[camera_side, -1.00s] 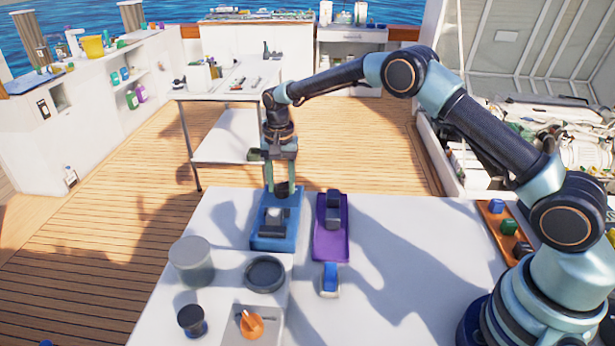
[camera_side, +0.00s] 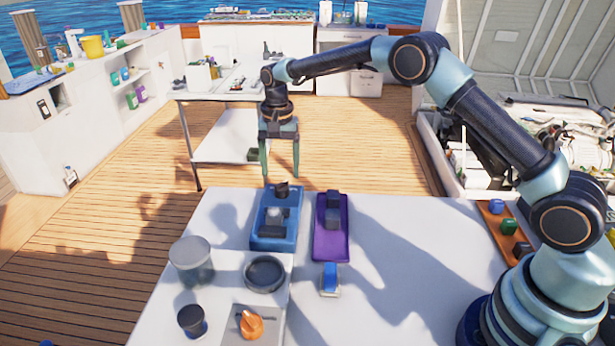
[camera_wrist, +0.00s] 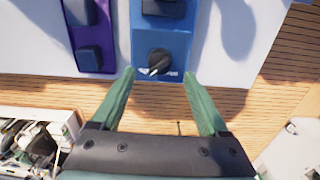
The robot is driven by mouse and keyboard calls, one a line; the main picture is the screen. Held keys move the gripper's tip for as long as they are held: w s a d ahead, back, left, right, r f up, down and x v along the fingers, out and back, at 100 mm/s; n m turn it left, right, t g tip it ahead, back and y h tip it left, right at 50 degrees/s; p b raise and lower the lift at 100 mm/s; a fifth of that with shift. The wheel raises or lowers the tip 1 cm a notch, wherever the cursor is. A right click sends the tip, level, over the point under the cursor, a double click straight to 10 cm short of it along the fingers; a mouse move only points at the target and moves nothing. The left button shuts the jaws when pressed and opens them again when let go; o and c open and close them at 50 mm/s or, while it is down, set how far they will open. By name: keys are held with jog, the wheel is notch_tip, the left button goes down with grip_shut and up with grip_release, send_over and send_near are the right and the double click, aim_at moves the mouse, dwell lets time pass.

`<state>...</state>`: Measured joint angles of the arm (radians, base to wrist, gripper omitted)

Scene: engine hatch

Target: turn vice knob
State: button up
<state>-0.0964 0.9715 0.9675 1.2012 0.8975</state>
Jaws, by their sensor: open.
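The blue vice (camera_side: 262,240) lies at the back edge of the white table, with a grey block in its middle. Its black knob (camera_side: 282,189) stands at the far end and also shows in the wrist view (camera_wrist: 159,62), with a pale mark on it. My gripper (camera_side: 281,174) is open and empty, its green fingers pointing down above the knob, apart from it. In the wrist view my fingertips (camera_wrist: 160,75) lie to either side of the knob, slightly nearer the bottom of the picture.
A purple tray (camera_side: 341,247) with dark blocks lies right of the vice. A blue-topped item (camera_side: 330,279), a grey pot (camera_side: 191,262), a dark round dish (camera_side: 264,273) and an orange knob (camera_side: 250,322) stand nearer. The table's right middle is clear.

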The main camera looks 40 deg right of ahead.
notch_tip(320, 180, up, 7)
jog(key=shift+r, duration=0.2)
dwell(0.3)
notch_tip(320, 180, up, 7)
jog(key=n+t, duration=0.1)
jog(key=n, duration=0.1)
send_over(282, 183)
jog(key=s+d, duration=0.2)
jog(key=s, duration=0.2)
jog(key=s+d+r+n+t, duration=0.1)
jog(key=s+r+n+t, duration=0.15)
jog(key=s+r, duration=0.4)
jog(key=s+d+f+n+t, duration=0.1)
jog(key=s+f+n, duration=0.1)
jog(key=s, duration=0.6)
jog(key=s+d+f+n+t, duration=0.1)
jog(key=s+f+n, duration=0.1)
jog(key=s, duration=0.6)
jog(key=shift+s+d+f+n, duration=0.15)
jog(key=shift+f+n, duration=0.2)
jog(key=shift+f, duration=0.1)
